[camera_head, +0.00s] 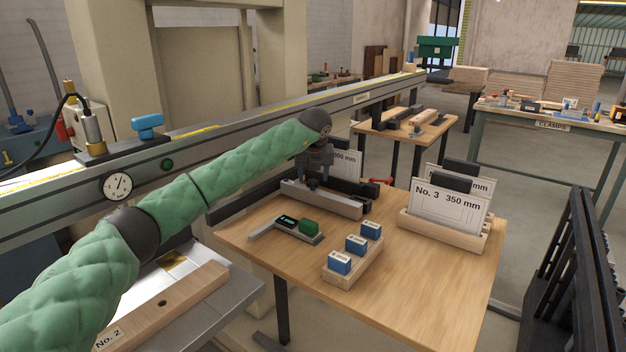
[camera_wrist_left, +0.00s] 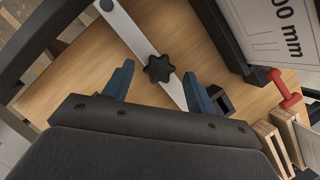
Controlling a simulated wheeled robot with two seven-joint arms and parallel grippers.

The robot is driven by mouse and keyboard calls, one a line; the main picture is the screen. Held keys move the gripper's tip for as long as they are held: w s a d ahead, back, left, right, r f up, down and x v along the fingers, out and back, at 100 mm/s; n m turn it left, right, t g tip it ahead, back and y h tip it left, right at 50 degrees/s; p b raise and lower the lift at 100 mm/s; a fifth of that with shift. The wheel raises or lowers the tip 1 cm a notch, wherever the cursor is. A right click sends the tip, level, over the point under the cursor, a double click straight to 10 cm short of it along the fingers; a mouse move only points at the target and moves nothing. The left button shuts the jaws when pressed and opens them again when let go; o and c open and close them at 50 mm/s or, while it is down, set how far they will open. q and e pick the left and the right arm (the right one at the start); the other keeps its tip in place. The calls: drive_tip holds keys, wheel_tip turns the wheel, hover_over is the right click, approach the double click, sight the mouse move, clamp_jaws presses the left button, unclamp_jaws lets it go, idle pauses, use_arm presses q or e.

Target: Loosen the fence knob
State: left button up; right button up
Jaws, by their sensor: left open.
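The fence knob is a black star-shaped knob (camera_wrist_left: 158,68) on a pale metal bar (camera_wrist_left: 135,35) in the left wrist view. My left gripper (camera_wrist_left: 158,88) is open, with one blue finger on each side of the knob in that view. The fingers look apart from the knob; I cannot tell how far above it they are. In the head view my left gripper (camera_head: 315,173) points down over the grey metal fence piece (camera_head: 330,199) on the wooden table (camera_head: 430,265). The knob is mostly hidden there by the gripper. My right gripper is not in view.
A card holder (camera_head: 440,230) stands at right. A red handle (camera_wrist_left: 284,88) is close by on the right. The table's front right is clear.

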use_arm(q)
drive_tip(key=b+v, duration=0.1)
drive_tip(key=v, duration=0.5)
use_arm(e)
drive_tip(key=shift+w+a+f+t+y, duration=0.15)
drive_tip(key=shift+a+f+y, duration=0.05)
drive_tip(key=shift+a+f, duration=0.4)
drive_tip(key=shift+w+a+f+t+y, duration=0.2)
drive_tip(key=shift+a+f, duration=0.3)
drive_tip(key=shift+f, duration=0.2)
use_arm(q)
drive_tip(key=shift+s+f, duration=0.1)
drive_tip(key=shift+s, duration=0.05)
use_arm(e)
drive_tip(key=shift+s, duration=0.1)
